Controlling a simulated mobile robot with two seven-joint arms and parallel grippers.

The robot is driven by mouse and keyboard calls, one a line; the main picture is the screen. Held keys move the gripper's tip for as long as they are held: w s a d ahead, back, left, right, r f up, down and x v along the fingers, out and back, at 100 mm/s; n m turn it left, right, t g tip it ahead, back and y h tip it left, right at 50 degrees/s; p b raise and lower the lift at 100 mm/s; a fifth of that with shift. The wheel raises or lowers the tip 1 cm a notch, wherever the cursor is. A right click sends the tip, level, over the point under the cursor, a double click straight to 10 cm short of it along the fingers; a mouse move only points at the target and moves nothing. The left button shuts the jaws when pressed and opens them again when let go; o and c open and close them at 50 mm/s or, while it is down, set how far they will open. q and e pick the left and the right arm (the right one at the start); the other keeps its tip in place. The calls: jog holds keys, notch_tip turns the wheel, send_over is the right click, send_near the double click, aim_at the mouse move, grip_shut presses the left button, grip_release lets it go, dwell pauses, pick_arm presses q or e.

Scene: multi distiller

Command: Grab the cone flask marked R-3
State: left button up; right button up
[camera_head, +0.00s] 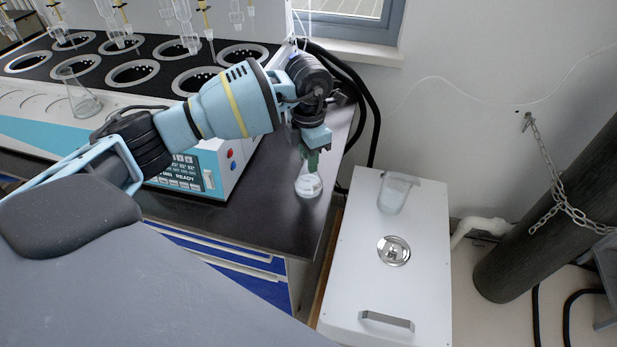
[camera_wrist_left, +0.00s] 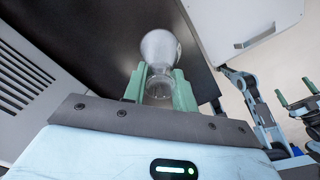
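A clear cone flask (camera_head: 308,187) with a whitish base is near the right end of the dark bench. My left gripper (camera_head: 313,157) points down at it from above. In the left wrist view, the green fingers (camera_wrist_left: 160,88) lie on both sides of the flask's neck and appear closed on it, with the wide body (camera_wrist_left: 158,46) beyond the fingertips. I cannot tell whether the base touches the bench, and no R-3 mark is readable. My right gripper (camera_wrist_left: 297,98) shows at the right edge of the left wrist view, with its fingers apart and nothing between them.
A multi-well distiller (camera_head: 190,165) with hanging glassware fills the left of the bench. A glass beaker (camera_head: 78,98) stands on it. Right of the bench is a white cabinet (camera_head: 350,250) with a beaker (camera_head: 396,192) and a round metal fitting (camera_head: 393,251). Black hoses run behind my arm.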

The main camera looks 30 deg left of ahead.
pick_arm(q)
grip_shut()
jog(key=shift+r, duration=0.2)
jog(key=s+r, duration=0.2)
jog(key=s, duration=0.6)
jog(key=s+a+r, duration=0.1)
jog(key=s+r, duration=0.1)
jog(key=s, duration=0.5)
jog(key=shift+s+a+r, duration=0.25)
jog(key=shift+s+r, duration=0.05)
jog(key=shift+s, duration=0.1)
dwell(0.4)
jog(key=shift+s, duration=0.1)
